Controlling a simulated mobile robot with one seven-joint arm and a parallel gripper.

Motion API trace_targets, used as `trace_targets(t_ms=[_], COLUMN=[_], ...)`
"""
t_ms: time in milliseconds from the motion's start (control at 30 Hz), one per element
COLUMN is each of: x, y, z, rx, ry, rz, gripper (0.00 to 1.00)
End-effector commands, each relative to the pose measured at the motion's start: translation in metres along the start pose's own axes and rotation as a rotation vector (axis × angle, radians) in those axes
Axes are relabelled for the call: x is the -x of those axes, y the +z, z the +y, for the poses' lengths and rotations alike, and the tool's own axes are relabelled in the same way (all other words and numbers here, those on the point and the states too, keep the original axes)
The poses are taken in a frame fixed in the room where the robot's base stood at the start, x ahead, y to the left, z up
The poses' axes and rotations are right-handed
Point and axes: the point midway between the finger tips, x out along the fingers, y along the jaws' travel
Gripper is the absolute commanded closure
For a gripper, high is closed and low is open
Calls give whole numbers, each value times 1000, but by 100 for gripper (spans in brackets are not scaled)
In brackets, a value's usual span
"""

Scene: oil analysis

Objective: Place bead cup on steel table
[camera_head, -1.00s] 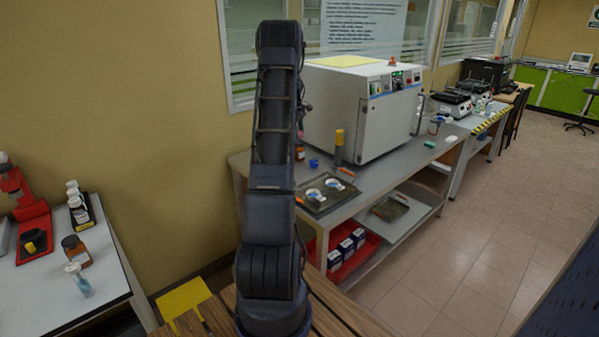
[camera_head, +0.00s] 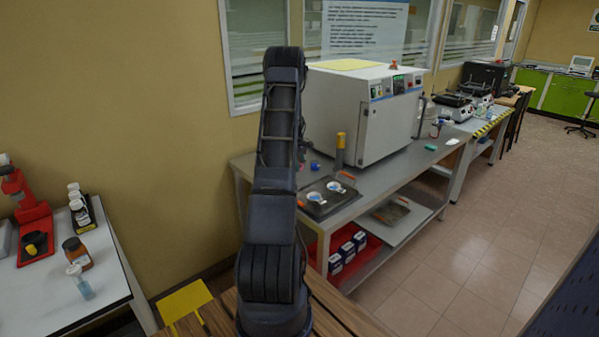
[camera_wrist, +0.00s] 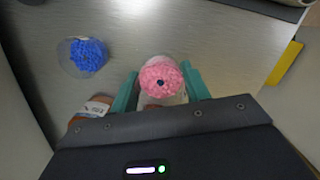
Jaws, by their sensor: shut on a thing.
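In the wrist view my gripper (camera_wrist: 161,88) is shut on a clear cup of pink beads (camera_wrist: 162,74), its teal fingers on either side. A small dark blue spot shows on the pink beads. The cup appears upright over the grey steel table (camera_wrist: 200,35); I cannot tell whether it touches the top. A cup of blue beads (camera_wrist: 84,55) stands on the table to the left, apart from my gripper. In the head view the steel table (camera_head: 385,180) bears the blue bead cup (camera_head: 315,165); my arm hides my gripper and the pink cup there.
A brown bottle (camera_wrist: 97,107) is close beside my left finger. A yellow-capped cylinder (camera_head: 340,150) and a white oven (camera_head: 370,110) stand on the table. A dark tray (camera_head: 325,208) with two white dishes lies at its near end.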

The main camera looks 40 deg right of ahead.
Motion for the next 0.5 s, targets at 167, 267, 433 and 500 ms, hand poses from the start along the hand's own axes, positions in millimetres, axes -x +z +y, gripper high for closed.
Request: trace_targets(t_ms=[167,267,433,500], x=[-25,-35,-36,-36], y=[-4,-5,-5,-5], z=[-1,-1,0,0], rx=[1,0,0,0], ry=[-3,-2,-1,-1], rz=[-1,-1,-1,-1], gripper=[77,77,77,77])
